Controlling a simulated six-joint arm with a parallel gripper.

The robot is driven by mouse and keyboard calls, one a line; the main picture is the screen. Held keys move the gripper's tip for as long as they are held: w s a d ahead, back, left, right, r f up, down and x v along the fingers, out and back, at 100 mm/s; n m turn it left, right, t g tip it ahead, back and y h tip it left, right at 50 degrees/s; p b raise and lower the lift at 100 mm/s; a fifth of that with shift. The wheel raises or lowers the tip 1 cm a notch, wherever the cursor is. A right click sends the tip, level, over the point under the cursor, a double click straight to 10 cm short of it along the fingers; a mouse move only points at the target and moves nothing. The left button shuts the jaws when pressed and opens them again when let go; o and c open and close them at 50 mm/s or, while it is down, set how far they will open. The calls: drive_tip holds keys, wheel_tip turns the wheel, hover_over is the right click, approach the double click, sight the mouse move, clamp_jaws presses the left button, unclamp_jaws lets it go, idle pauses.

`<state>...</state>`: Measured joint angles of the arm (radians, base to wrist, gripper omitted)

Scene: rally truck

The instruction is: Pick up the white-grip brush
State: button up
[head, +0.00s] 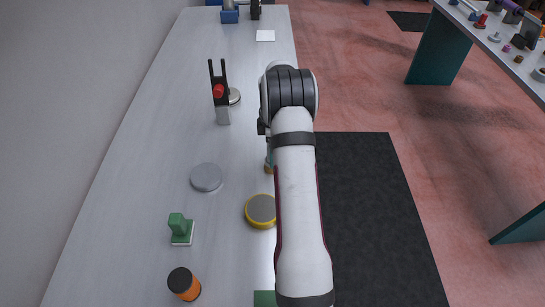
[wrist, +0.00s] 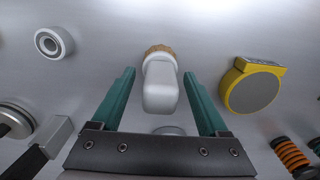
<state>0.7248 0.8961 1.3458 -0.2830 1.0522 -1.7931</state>
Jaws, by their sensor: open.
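The white-grip brush (wrist: 160,88) shows in the middle of the wrist view, with its white grip toward me and tan bristles at its far end. My gripper (wrist: 160,74) is open, with one teal finger on each side of the brush. Gaps show between the fingers and the grip, and I see no contact. In the head view my arm hides most of the gripper and brush. Only a small tan bit, likely the bristles (head: 268,169), shows at the arm's left edge.
A yellow-rimmed round tape measure (wrist: 252,86) lies right of the brush in the wrist view. A grey ring (wrist: 54,42) lies to the left. In the head view a grey disc (head: 206,177), a green-handled block (head: 179,230) and an orange-black cylinder (head: 184,284) stand on the bench (head: 130,190).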

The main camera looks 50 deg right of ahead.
drive_tip(key=shift+f, duration=0.2)
clamp_jaws()
drive_tip(key=shift+r, duration=0.15)
